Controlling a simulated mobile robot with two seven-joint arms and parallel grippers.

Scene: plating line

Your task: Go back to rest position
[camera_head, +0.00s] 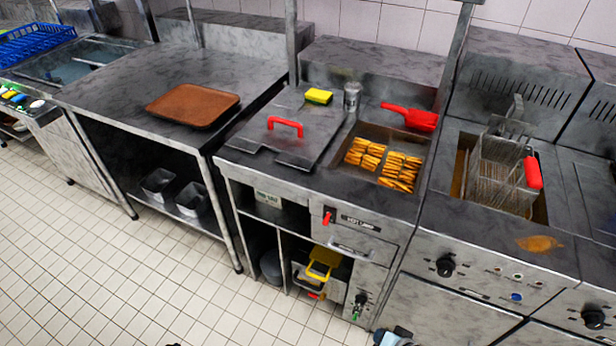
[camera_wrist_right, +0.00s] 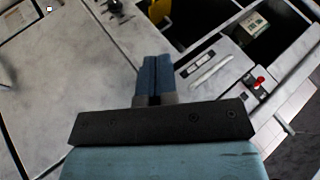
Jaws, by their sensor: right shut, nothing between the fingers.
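My right gripper (camera_head: 395,338) shows at the bottom edge of the head view, low in front of the steel counters. In the right wrist view its two blue fingers (camera_wrist_right: 158,76) are closed together with nothing between them. It is apart from the counter fronts, and it holds nothing.
A brown tray (camera_head: 193,104) lies on the left steel table. The holding station has a red-handled lid (camera_head: 285,128), a yellow sponge (camera_head: 319,96), a red scoop (camera_head: 410,116) and fries (camera_head: 399,170). A fryer basket (camera_head: 500,168) sits at right. The tiled floor (camera_head: 150,285) is clear.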

